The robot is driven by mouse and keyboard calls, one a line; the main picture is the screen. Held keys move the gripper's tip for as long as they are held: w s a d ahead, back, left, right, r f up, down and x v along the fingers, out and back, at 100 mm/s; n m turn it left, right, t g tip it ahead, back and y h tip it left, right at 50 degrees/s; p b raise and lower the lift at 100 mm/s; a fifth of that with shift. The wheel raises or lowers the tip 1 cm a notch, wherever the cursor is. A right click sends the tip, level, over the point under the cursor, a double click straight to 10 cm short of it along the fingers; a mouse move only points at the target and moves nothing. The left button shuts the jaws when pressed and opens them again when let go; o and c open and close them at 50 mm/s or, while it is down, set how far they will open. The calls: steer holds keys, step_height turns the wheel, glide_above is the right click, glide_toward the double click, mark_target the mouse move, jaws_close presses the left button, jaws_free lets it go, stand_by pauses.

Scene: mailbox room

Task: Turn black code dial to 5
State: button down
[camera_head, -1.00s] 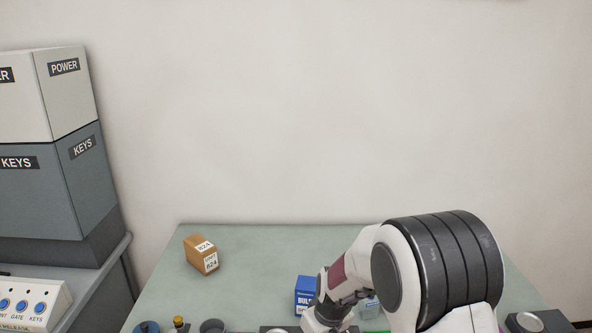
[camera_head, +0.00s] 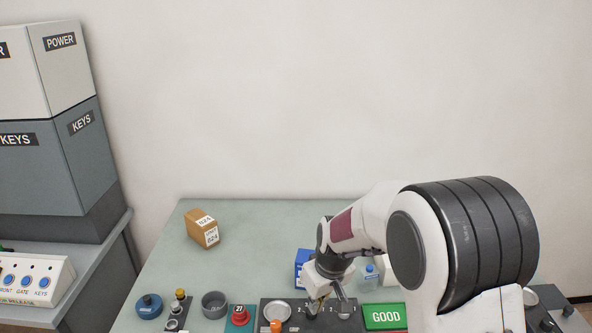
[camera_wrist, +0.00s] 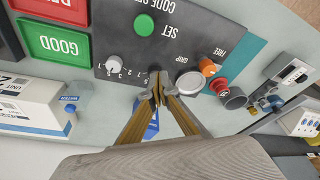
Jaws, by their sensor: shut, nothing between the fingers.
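The dark code panel (camera_head: 296,325) lies at the table's front in the head view; its upside-down lettering shows in the wrist view (camera_wrist: 171,50). A small black part, apparently the black dial (camera_wrist: 157,76), shows at my fingertips and is largely hidden by them. My gripper (camera_wrist: 158,93) is shut with nothing held, right at this part; I cannot tell whether it touches. In the head view my gripper (camera_head: 318,304) is over the panel. A pale grey pointer knob (camera_wrist: 113,64) with numbers beside it is left of the fingertips. The dial's setting is not readable.
A silver disc (camera_wrist: 189,83) and an orange knob (camera_wrist: 207,67) stand right of my fingertips. A green GOOD plate (camera_head: 385,316) is right of the panel, a red button (camera_head: 239,314) left. A brown box (camera_head: 202,229) stands farther back; the table around it is clear.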

steer(key=shift+r, duration=0.2)
steer(key=shift+w+d+r, duration=0.5)
steer(key=shift+w+d, duration=0.1)
steer(key=shift+d, duration=0.15)
steer(key=shift+f, duration=0.1)
steer(key=shift+s+d+x, duration=0.15)
steer(key=shift+s+x, duration=0.1)
steer(key=shift+x, duration=0.85)
steer(key=shift+s+d+x, duration=0.1)
steer(key=shift+s+x, duration=0.1)
steer(key=shift+x, duration=0.9)
steer(key=shift+s+d+x, duration=0.15)
steer(key=shift+s+x, duration=0.1)
steer(key=shift+x, duration=0.85)
steer(key=shift+f, duration=0.2)
steer(key=shift+w+a, duration=0.15)
